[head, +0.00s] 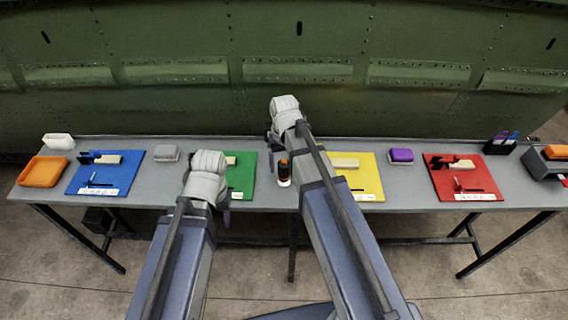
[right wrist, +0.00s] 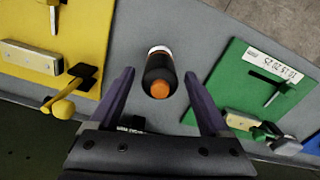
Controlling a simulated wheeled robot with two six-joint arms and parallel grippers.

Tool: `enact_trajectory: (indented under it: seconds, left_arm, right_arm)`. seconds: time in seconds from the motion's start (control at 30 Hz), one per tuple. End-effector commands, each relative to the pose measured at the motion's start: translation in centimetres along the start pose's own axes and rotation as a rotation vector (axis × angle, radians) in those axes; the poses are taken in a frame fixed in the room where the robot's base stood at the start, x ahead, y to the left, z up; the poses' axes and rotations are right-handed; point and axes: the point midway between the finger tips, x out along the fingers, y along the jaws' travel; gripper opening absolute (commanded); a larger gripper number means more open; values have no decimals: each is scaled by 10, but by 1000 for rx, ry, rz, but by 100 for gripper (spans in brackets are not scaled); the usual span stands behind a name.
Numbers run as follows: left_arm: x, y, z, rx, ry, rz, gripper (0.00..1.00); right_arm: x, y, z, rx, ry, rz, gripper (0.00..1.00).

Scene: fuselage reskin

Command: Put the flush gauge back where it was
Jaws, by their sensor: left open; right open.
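A black cylinder with an orange top and a white base, which looks like the flush gauge (head: 284,173), stands upright on the grey table between the green and yellow mats. It also shows in the right wrist view (right wrist: 160,78). My right gripper (right wrist: 159,73) is open, with its two purple fingers on either side of the cylinder and a visible gap to each. In the head view its fingers are mostly hidden behind my wrist. My left gripper (head: 225,208) is over the front part of the green mat, mostly hidden by its own wrist, and holds nothing that I can see.
The green mat (head: 242,188) and yellow mat (head: 372,183) carry blocks and small tools. A blue mat (head: 78,185) lies left, a red mat (head: 437,185) right. A grey block (head: 167,152), purple block (head: 401,155) and orange tray (head: 42,171) are also on the table. A green riveted fuselage wall (head: 400,40) stands behind.

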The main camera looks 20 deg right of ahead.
Motion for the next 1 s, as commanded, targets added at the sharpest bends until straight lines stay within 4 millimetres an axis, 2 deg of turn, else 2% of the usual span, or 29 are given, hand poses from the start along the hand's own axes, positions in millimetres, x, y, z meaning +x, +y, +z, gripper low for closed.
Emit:
enact_trajectory:
  seconds: [0.03, 0.3, 0.47, 0.67, 0.77, 0.9, 1.0]
  left_arm:
    - [-17, -2, 1, 0, 0, 0, 50]
    - [-57, -5, 3, 1, 0, 0, 50]
    - [-69, -7, 4, 2, 0, 0, 50]
    - [-69, -7, 4, 2, 0, 0, 50]
    - [-69, -7, 4, 2, 0, 0, 50]
    - [-69, -7, 4, 2, 0, 0, 50]
    - [-69, -7, 4, 2, 0, 0, 50]
  right_arm:
    - [-17, 0, 0, 0, 0, 0, 81]
    - [-57, 0, 0, 0, 0, 0, 81]
    - [-69, 0, 0, 0, 0, 0, 81]
    - [-70, -3, 3, -6, -1, 1, 81]
    - [-69, -24, 27, -60, -9, 14, 81]
    - [-70, -66, 84, -192, -25, 52, 81]
    - [-70, -86, 117, -271, -33, 77, 81]
